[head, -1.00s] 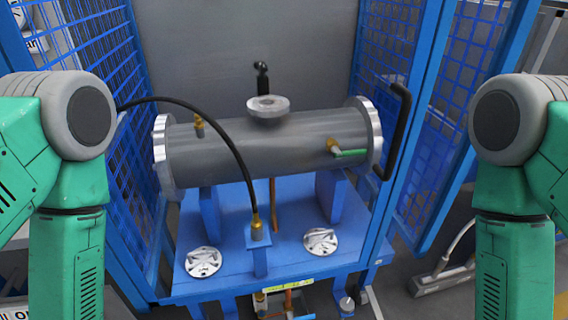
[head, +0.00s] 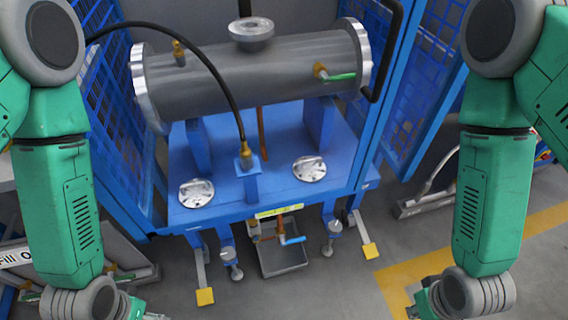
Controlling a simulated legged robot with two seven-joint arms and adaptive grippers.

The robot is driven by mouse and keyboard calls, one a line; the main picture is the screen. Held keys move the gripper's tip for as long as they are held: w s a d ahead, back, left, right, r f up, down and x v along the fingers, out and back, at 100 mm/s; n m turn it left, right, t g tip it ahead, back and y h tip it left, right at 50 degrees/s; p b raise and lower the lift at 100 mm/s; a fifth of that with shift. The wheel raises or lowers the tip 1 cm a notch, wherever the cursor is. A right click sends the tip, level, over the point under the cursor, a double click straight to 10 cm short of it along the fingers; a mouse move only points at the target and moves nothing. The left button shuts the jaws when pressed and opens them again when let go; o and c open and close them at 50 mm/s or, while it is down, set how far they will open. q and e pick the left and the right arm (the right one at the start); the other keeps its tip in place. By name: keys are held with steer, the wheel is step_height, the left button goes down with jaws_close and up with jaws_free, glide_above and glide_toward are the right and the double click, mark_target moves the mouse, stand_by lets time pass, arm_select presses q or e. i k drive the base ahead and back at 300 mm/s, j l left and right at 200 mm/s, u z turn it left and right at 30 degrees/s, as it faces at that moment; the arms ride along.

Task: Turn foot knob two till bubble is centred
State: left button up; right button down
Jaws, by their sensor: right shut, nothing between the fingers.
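The grey flanged shell (head: 255,80) lies across a blue frame (head: 280,190). Two small metal foot knobs stand under its front edge, a left one (head: 232,271) and a right one (head: 329,243). I cannot tell which is number two. No bubble is readable; two round silvery discs, left (head: 197,193) and right (head: 309,169), sit on the frame's deck. My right gripper (head: 418,302) is shut and empty at the bottom right, mostly cut off and apart from the knobs. My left gripper (head: 148,314) barely shows at the bottom edge, its fingers out of view.
A black hose (head: 205,70) runs to a brass fitting on the deck. A grey tray (head: 283,258) sits under a blue-handled valve (head: 292,240). Yellow-ended legs (head: 370,250) stick out in front. Blue mesh doors flank the shell. Floor between my arms is mostly clear.

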mark_target(335, 226)
steer(key=k, duration=1.35)
